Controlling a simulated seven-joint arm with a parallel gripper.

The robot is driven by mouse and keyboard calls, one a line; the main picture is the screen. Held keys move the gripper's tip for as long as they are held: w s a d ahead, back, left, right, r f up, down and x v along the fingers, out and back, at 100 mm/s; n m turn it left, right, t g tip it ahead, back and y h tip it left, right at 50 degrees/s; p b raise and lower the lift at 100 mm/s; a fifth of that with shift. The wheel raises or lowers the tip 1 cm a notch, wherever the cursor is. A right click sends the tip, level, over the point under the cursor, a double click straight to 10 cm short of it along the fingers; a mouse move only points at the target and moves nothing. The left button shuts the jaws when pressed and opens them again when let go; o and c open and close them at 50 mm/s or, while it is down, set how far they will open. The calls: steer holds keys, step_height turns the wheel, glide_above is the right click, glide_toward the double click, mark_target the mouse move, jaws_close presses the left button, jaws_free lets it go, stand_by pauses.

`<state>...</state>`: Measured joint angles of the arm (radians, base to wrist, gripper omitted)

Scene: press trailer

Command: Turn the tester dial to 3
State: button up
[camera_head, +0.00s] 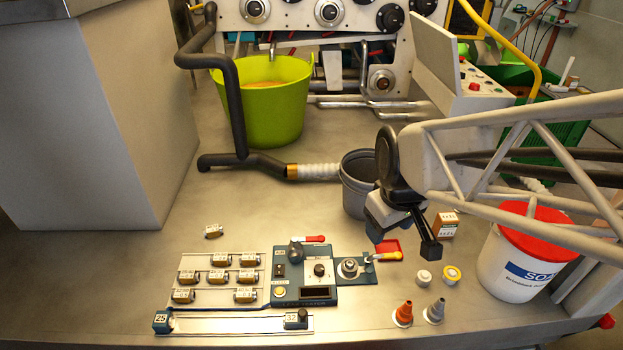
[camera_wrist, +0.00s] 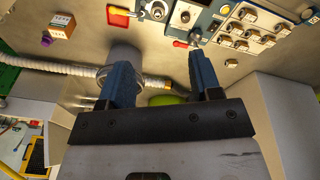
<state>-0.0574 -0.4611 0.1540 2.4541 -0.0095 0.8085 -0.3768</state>
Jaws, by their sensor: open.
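The tester (camera_head: 290,299) is a blue panel on the steel bench, front centre in the head view. Its dial (camera_head: 319,269) is a small black knob on a white plate; the number it points at is too small to read. The dial shows near the top edge of the wrist view (camera_wrist: 185,16). My gripper (camera_head: 403,240) is open and empty, above the bench to the right of the tester and apart from it.
On the tester are a red-tipped lever (camera_head: 312,239), a chrome round fitting (camera_head: 349,268) and a yellow button (camera_head: 279,292). Several labelled fittings (camera_head: 219,275) lie left. A grey bucket (camera_head: 355,190) stands behind my gripper; small cones (camera_head: 403,313) and a white tub (camera_head: 515,265) are right.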

steer(key=w+a+f+n, duration=0.5)
steer(key=w+f+n, duration=0.2)
steer(key=w+f, duration=0.3)
steer(key=n+g, duration=0.2)
steer(key=n, duration=0.6)
glide_toward(319, 268)
steer(key=shift+s+d+f, duration=0.15)
steer(key=shift+s+d, duration=0.1)
steer(key=shift+d, duration=0.05)
steer(key=shift+w+a+f, duration=0.1)
steer(key=shift+a+f, duration=0.1)
steer(key=shift+f, duration=0.4)
steer(key=shift+w+f, duration=0.2)
steer(key=shift+f, duration=3.7)
steer(key=c, duration=0.9)
steer(key=shift+c, duration=0.2)
